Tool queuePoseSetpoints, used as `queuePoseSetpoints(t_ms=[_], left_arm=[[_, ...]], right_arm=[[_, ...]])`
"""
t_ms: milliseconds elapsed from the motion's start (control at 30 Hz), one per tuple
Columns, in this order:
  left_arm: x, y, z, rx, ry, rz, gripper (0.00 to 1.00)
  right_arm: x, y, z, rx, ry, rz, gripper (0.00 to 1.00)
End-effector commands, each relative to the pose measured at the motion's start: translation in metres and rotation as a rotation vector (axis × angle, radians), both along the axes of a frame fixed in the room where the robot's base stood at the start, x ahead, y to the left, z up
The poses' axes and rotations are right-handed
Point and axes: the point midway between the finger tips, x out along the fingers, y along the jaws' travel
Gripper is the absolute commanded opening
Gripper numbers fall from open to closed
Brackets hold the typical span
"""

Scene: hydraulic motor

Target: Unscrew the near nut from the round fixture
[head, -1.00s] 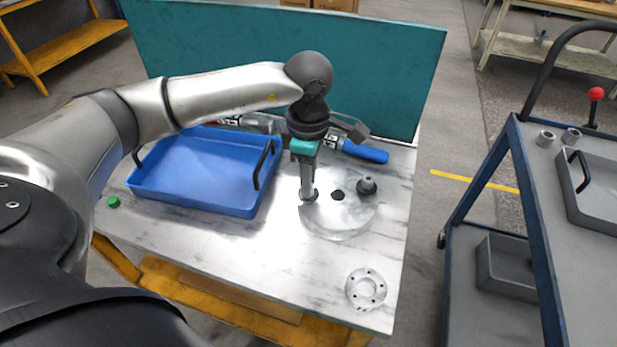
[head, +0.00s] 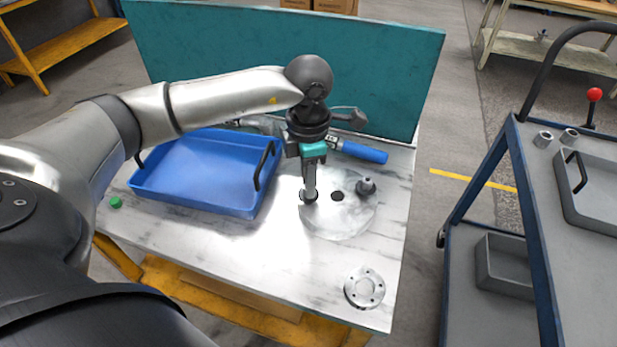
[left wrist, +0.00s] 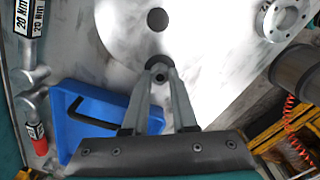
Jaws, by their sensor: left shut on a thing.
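The round fixture (head: 340,221) is a pale metal disc lying on the marble-look table, with a dark hole in its middle. My left gripper (head: 310,195) points straight down at the disc's left side. It is shut on a dark nut (left wrist: 159,71), which is mostly hidden by the fingers in the head view. In the left wrist view the two fingertips (left wrist: 158,68) close around the nut beside the disc's central hole. A second dark nut (head: 366,186) stands on the right side of the disc, clear of the gripper. My right gripper is not in view.
A blue tray (head: 190,207) stands left of the disc. A blue-handled tool (head: 364,152) lies behind it. A flanged metal ring (head: 365,288) lies at the front right. A green cap (head: 116,202) is at far left. A blue cart (head: 520,160) stands to the right.

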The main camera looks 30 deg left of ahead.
Motion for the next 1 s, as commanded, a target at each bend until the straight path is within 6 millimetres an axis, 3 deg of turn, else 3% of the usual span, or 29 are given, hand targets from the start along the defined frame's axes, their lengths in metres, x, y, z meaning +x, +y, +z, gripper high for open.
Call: queuePoseSetpoints(t_ms=[167, 500, 800, 833, 1000], left_arm=[[-0.001, 0.000, -0.001, 0.001, 0.004, 0.031, 0.00], [-0.001, -0.001, 0.001, 0.000, 0.003, 0.364, 0.00], [-0.001, -0.001, -0.001, 0.000, 0.004, 0.399, 0.00], [-0.001, -0.001, -0.001, 0.000, 0.004, 0.399, 0.28], [-0.001, -0.001, 0.000, 0.000, 0.003, 0.398, 0.42]], right_arm=[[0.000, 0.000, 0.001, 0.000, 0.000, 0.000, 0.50], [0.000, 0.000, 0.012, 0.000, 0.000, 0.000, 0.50], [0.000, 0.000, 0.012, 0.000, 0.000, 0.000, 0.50], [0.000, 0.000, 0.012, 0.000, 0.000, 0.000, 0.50], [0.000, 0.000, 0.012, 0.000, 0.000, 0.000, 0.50]])
